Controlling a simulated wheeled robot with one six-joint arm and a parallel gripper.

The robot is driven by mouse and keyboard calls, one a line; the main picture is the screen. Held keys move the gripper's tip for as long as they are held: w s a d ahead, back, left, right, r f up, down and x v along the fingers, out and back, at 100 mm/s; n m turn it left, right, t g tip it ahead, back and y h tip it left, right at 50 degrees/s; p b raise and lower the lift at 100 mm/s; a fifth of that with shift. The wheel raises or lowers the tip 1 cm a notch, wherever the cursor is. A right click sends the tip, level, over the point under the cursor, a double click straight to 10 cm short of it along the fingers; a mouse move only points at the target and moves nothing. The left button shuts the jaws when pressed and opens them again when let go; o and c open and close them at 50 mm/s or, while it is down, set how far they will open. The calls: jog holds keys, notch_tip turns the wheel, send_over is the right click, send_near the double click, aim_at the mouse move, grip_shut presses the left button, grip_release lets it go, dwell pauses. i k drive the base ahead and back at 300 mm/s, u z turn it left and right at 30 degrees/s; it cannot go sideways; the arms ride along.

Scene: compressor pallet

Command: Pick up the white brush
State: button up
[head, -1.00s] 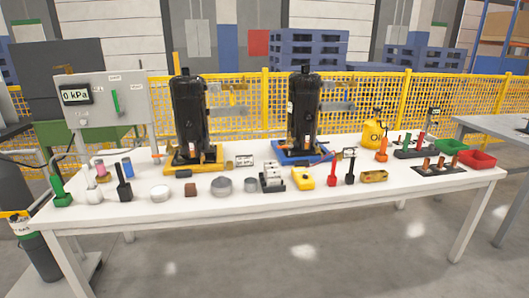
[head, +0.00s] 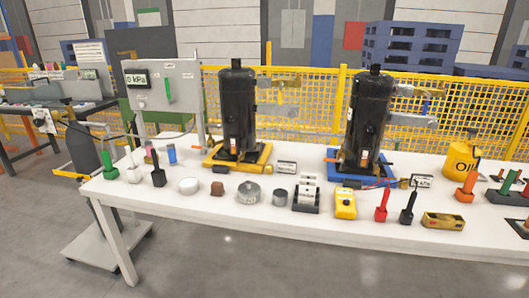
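A small white block-shaped item (head: 134,174), which looks like the white brush, stands upright at the left end of the white table (head: 125,212). It stands between a green brush-like item (head: 110,170) on its left and a black one (head: 158,176) on its right. Its upper part is thin and hard to make out against the background. My gripper is not in view.
Two black compressors (head: 237,105) (head: 364,115) stand on yellow and blue bases behind. A gauge panel (head: 162,88) stands behind the left end. A grey cylinder (head: 84,152) stands left of the table. Pucks, tins and a yellow box (head: 345,204) line the front. Grey floor lies clear in front.

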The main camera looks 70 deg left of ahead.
aim_at(131, 162)
jog(key=i, duration=0.4)
jog(key=z, duration=0.45)
jog(key=k, duration=1.45)
jog(key=u, duration=1.9)
